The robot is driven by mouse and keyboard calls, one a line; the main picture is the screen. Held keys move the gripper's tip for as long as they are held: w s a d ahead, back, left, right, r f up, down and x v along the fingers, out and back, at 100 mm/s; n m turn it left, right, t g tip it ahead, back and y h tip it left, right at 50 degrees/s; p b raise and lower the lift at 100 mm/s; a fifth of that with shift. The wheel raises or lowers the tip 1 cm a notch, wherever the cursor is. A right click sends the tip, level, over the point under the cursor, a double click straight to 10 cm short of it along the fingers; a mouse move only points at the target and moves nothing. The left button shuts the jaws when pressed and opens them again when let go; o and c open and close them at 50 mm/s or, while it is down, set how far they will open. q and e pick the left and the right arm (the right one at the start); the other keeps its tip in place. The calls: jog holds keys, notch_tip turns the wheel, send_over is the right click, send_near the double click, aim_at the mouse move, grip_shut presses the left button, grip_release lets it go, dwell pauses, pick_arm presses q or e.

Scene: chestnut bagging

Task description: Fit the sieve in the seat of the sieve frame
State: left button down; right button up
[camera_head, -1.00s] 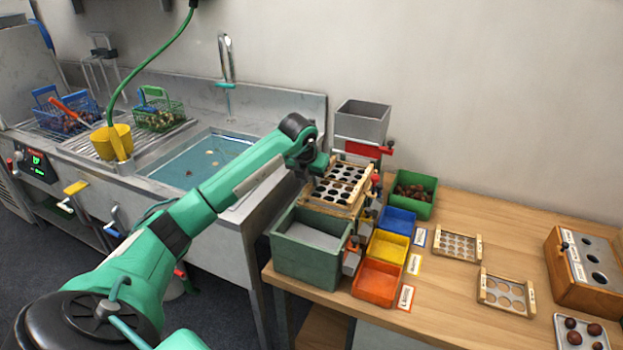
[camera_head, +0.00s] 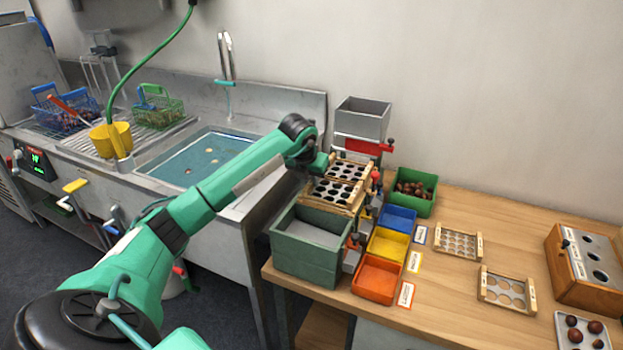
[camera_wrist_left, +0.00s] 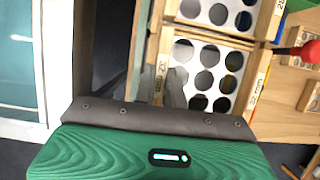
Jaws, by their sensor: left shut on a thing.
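My left gripper (camera_head: 318,168) is shut on the left wooden rail of a sieve (camera_head: 334,191), a white plate with large round holes between two wooden rails. In the left wrist view the sieve (camera_wrist_left: 206,78) lies in front of my gripper (camera_wrist_left: 166,88), its right rail bearing a label. A second perforated plate (camera_wrist_left: 228,12) lies directly beyond it. The wooden sieve frame (camera_head: 347,208) is under and around the sieve at the table's left end. Whether the sieve is fully down in its seat cannot be told. My right gripper is not in view.
A grey hopper (camera_head: 362,119) and red handle (camera_head: 362,144) stand behind the frame. A green bin (camera_head: 308,262) is in front; blue (camera_head: 397,219), yellow (camera_head: 388,245) and orange (camera_head: 377,279) trays stand to the right. Two loose sieves (camera_head: 458,242) (camera_head: 507,291) lie on the table.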

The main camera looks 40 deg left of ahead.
pick_arm(q)
jog(key=c, duration=1.1)
grip_release()
jog(key=shift+r, duration=0.15)
jog(key=shift+r+p, duration=1.95)
jog(key=shift+r, duration=0.95)
